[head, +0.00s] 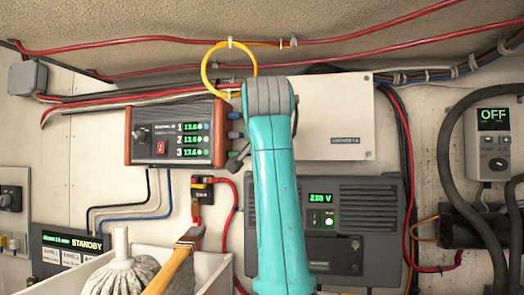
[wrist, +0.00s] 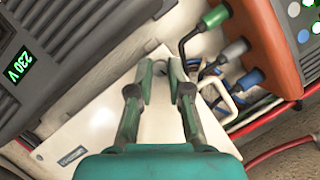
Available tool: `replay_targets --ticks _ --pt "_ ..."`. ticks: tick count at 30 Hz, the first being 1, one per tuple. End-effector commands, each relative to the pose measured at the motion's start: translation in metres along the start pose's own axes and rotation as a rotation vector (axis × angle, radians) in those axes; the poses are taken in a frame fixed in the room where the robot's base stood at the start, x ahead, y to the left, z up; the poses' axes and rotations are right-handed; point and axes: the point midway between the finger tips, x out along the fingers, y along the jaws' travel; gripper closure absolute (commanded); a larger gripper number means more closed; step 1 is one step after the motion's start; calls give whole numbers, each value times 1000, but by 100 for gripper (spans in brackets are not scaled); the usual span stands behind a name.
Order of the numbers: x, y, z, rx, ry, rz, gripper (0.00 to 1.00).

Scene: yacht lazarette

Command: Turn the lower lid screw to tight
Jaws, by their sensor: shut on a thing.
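A white box lid (head: 335,118) is on the wall above the grey inverter; it also shows pale in the wrist view (wrist: 95,125). My gripper (wrist: 160,72) reaches over one corner of the lid in the wrist view, the corner nearest the inverter and the orange device. Its two dark fingers stand a little apart, closed on a small round screw (wrist: 160,69) at that corner. The screw is mostly hidden between the fingertips, and its slot direction cannot be made out. In the head view my teal arm hides the gripper and that lid corner.
The inverter (head: 362,240) reads 230 V, just below the lid. An orange-framed device (head: 175,133) with plugged cables is close on the left. A yellow cable loop (head: 205,72) hangs above my arm. A white bin (head: 211,268) with a mop and a hammer-like tool is in front.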

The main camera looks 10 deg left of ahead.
Motion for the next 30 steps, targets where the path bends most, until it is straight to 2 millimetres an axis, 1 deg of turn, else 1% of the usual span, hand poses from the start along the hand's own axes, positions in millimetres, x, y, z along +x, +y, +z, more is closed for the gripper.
replay_targets --ticks 6,12,28,29,30 --pt "0 2 0 106 1 -43 100" --pt "0 2 0 158 1 -65 100" --pt "0 2 0 176 1 -72 100" --pt "0 2 0 176 1 -72 75" --pt "0 2 0 176 1 -72 65"
